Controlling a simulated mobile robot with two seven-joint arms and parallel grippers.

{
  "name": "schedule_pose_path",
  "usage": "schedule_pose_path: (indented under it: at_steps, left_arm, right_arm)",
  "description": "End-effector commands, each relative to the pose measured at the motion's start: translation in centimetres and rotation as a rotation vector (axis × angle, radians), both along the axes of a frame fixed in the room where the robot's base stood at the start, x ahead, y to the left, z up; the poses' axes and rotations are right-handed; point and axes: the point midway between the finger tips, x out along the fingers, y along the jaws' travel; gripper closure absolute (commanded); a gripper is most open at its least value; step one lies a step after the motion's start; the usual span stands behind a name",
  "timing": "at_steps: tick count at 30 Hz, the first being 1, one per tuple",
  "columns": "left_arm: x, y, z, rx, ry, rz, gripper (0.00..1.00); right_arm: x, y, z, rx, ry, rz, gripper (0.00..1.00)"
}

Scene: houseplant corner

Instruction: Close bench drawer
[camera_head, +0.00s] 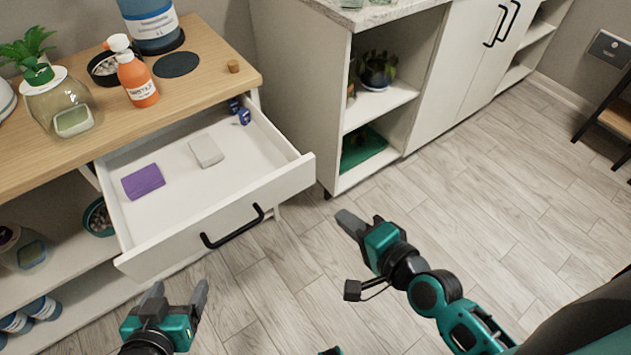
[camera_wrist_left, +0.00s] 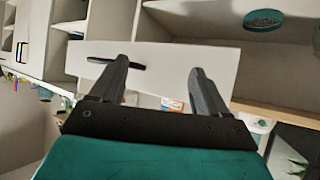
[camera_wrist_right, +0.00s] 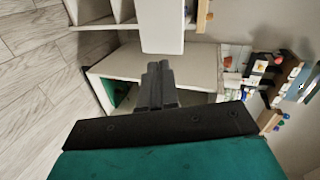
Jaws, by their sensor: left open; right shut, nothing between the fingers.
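The bench drawer (camera_head: 185,238) is white with a black bar handle (camera_head: 233,227) and stands pulled out from under the wooden bench top (camera_head: 110,116). Inside lie a purple block (camera_head: 143,181), a light grey block (camera_head: 206,151) and small blue items (camera_head: 241,113). My left gripper (camera_head: 178,290) is open and empty in front of and below the drawer front, apart from it. The left wrist view shows the drawer front (camera_wrist_left: 190,72) and its handle (camera_wrist_left: 117,64) beyond the fingers. My right gripper (camera_head: 347,221) is shut and empty, to the right of the drawer. The right wrist view shows its closed fingers (camera_wrist_right: 158,84).
On the bench top stand an orange spray bottle (camera_head: 137,80), a glass plant jar (camera_head: 62,105) and a blue container (camera_head: 152,22). A white cabinet (camera_head: 340,100) with open shelves stands behind and right of the drawer. The floor (camera_head: 480,220) to the right is clear.

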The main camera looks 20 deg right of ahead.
Motion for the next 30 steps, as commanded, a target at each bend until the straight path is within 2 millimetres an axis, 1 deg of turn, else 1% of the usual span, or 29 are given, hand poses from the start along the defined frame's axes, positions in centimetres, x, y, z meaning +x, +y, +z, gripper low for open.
schedule_pose_path:
  at_steps: [1, 3, 5, 8, 21, 22, 27, 30]
  left_arm:
    - [0.1, -0.1, -0.2, -0.001, -0.002, -0.003, 0.25]
    - [0.2, -0.2, -0.1, -0.001, -0.002, -0.007, 0.25]
    - [0.2, -0.2, 0.0, -0.002, -0.003, -0.007, 0.25]
    - [0.2, -0.2, 0.0, -0.001, -0.003, -0.008, 0.25]
    - [-0.2, -0.3, -1.5, -0.003, 0.013, -0.012, 0.25]
    - [-0.2, -0.4, -1.4, -0.003, 0.014, -0.013, 0.25]
    - [0.0, -0.6, -1.0, -0.008, 0.007, -0.016, 0.25]
    - [0.0, -0.6, -1.0, -0.009, 0.006, -0.016, 0.25]
  right_arm:
    - [0.2, 0.0, -0.1, 0.051, 0.004, -0.018, 1.00]
    - [0.4, 0.0, 0.0, 0.094, 0.010, -0.032, 1.00]
    - [0.7, 0.1, 0.0, 0.106, 0.011, -0.037, 1.00]
    - [1.7, 0.4, -0.3, 0.106, 0.011, -0.037, 1.00]
    - [9.5, 2.9, -3.0, 0.101, 0.011, -0.034, 1.00]
    - [10.0, 3.1, -2.9, 0.103, 0.009, -0.034, 1.00]
    - [12.1, 3.8, -2.9, 0.101, 0.012, -0.034, 1.00]
    - [12.8, 4.0, -2.9, 0.099, 0.012, -0.034, 1.00]
